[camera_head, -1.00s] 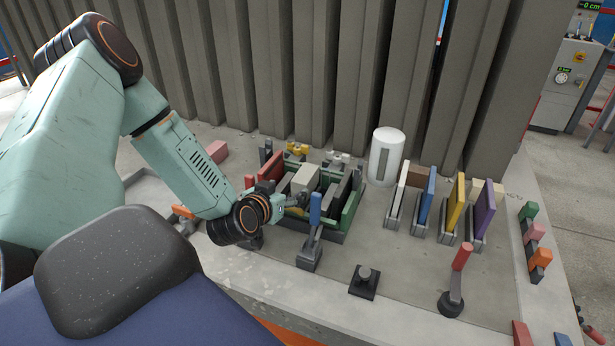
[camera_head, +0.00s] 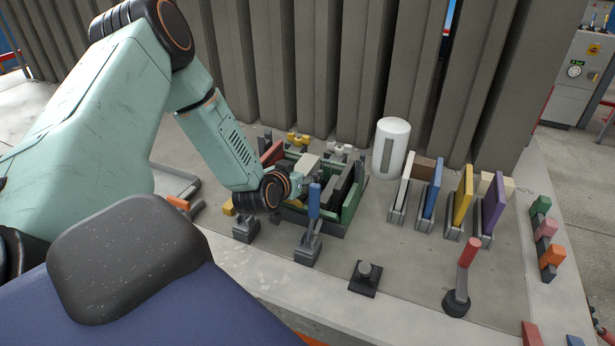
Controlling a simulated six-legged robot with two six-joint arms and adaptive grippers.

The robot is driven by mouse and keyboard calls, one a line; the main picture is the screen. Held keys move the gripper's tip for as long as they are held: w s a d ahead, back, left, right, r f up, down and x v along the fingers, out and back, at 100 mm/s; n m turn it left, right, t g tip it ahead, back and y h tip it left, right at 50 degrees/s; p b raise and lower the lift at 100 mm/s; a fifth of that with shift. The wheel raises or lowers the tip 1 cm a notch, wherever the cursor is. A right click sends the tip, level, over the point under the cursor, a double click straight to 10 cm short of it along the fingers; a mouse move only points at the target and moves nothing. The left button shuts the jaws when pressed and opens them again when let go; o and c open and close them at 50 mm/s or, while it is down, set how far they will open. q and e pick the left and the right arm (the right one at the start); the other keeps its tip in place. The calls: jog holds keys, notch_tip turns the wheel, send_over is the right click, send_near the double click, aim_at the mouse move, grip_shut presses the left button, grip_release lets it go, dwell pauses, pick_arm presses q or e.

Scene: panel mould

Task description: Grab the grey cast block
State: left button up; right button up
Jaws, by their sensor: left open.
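The pale grey cast block (camera_head: 307,162) sits inside the green-sided mould (camera_head: 352,199), between dark plates. Its near lower part is hidden by my left gripper. My left gripper (camera_head: 309,180) reaches in from the left, low over the mould, with its fingers close to the near side of the block. It is open. The fingertips are small and partly lost against the dark mould parts, so I cannot tell whether they touch the block. My right gripper is not in view.
A blue-handled lever (camera_head: 313,205) stands just in front of the mould. A white cylinder (camera_head: 390,148) stands behind right. Upright coloured panels in racks (camera_head: 434,192) and a red-handled lever (camera_head: 468,253) are to the right. Tall grey ribbed panels close off the back.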

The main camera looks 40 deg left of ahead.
pick_arm(q)
jog(key=shift+w+a+f, duration=0.1)
jog(key=shift+w, duration=0.15)
jog(key=shift+s+a, duration=0.1)
jog(key=shift+a, duration=0.15)
jog(key=shift+w+d, duration=0.2)
jog(key=c, duration=0.4)
jog(key=shift+s+a, duration=0.15)
jog(key=shift+s, duration=0.05)
jog(key=c, duration=0.6)
jog(key=shift+w, duration=0.2)
grip_shut()
